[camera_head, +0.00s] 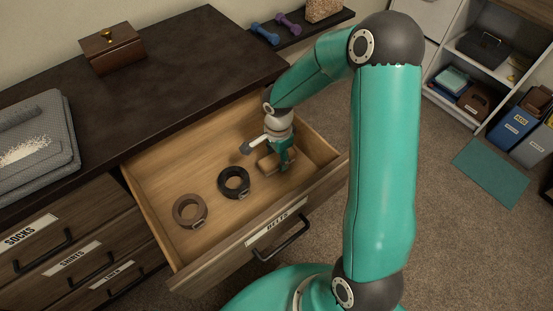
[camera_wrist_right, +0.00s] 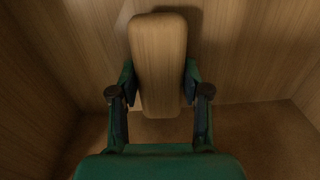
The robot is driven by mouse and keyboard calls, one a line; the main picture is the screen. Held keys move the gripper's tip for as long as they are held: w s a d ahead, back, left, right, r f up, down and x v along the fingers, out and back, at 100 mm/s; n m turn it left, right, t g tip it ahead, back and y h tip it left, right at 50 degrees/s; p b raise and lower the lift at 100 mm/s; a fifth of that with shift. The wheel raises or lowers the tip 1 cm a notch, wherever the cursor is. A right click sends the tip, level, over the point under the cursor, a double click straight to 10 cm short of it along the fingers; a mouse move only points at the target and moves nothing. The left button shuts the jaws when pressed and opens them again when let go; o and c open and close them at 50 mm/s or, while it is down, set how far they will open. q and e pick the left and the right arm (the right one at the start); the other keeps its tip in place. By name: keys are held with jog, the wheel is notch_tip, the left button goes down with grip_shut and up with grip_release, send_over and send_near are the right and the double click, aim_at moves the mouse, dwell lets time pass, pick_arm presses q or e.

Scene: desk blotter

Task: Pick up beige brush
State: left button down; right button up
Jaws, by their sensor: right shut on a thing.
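The beige brush (camera_head: 266,164) is in the open drawer labelled BELTS, near its right end. My right gripper (camera_head: 281,161) reaches down into the drawer and is shut on the brush. In the right wrist view the brush (camera_wrist_right: 160,52) shows as a long, rounded wooden-looking block. The fingers of my right gripper (camera_wrist_right: 159,82) press on both its long sides. Whether the brush touches the drawer floor I cannot tell. My left gripper is not in view.
A black rolled belt (camera_head: 233,195) and a brown rolled belt (camera_head: 178,212) lie left of the brush. The drawer's front wall (camera_head: 255,240) and its side walls stand close around. The dark dresser top (camera_head: 190,75) is mostly clear beside a wooden box (camera_head: 112,48).

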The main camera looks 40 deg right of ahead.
jog(key=shift+r, duration=0.1)
notch_tip(320, 180, up, 20)
jog(key=p, duration=0.3)
